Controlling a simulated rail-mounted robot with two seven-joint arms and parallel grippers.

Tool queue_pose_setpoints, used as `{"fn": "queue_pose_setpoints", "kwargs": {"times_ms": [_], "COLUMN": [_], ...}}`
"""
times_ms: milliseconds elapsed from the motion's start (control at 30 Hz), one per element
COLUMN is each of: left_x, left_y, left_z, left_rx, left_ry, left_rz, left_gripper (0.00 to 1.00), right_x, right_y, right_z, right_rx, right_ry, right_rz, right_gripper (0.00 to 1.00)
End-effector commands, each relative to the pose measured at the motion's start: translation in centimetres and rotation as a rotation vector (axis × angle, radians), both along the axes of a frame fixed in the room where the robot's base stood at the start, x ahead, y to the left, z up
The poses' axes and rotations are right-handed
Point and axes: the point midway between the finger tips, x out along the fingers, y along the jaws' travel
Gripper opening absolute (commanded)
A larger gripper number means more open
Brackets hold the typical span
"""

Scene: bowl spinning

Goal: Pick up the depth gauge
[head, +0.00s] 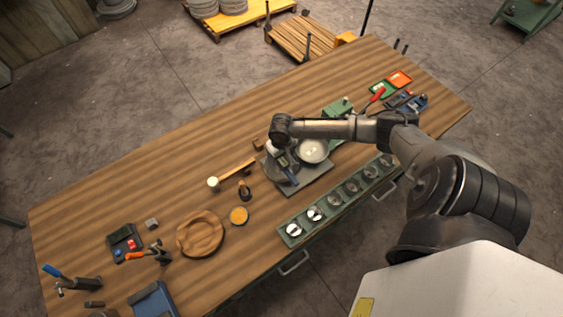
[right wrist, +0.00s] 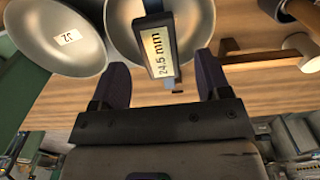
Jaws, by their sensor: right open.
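The depth gauge (right wrist: 160,45) shows in the right wrist view as a dark upright bar with a pale display reading 24.5 mm. It stands in front of a metal bowl (right wrist: 196,22). My right gripper (right wrist: 164,84) is open, its two dark fingers on either side of the gauge's lower end, with gaps to both. In the head view my right gripper (head: 281,157) hangs over the grey plate (head: 316,186) on the bench, partly hiding the gauge. My left gripper is not in view.
A second bowl (right wrist: 55,38) with a white label is close to the left; it also shows in the head view (head: 313,150). A mallet (head: 235,173) lies left of the plate. A green strip (head: 325,207) with several round cups runs along the front edge.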

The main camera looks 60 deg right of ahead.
Motion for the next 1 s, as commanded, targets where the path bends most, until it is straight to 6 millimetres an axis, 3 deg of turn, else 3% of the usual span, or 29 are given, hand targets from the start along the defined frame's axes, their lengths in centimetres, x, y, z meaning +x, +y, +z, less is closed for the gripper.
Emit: {"fn": "queue_pose_setpoints", "kwargs": {"times_ms": [300,600,1000], "left_x": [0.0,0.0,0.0], "left_y": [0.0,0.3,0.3], "left_z": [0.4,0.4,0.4], "left_rx": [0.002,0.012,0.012], "left_ry": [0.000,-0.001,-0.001], "left_rz": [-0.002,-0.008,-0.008], "left_gripper": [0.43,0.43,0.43], "right_x": [-0.1,-0.1,-0.1], "right_y": [0.0,0.0,0.0], "right_z": [-3.4,-3.7,-3.7], "right_rx": [0.000,0.000,0.000], "right_ry": [0.002,0.001,0.001], "right_rz": [0.000,0.001,0.001], "right_gripper": [0.70,0.70,0.32]}}
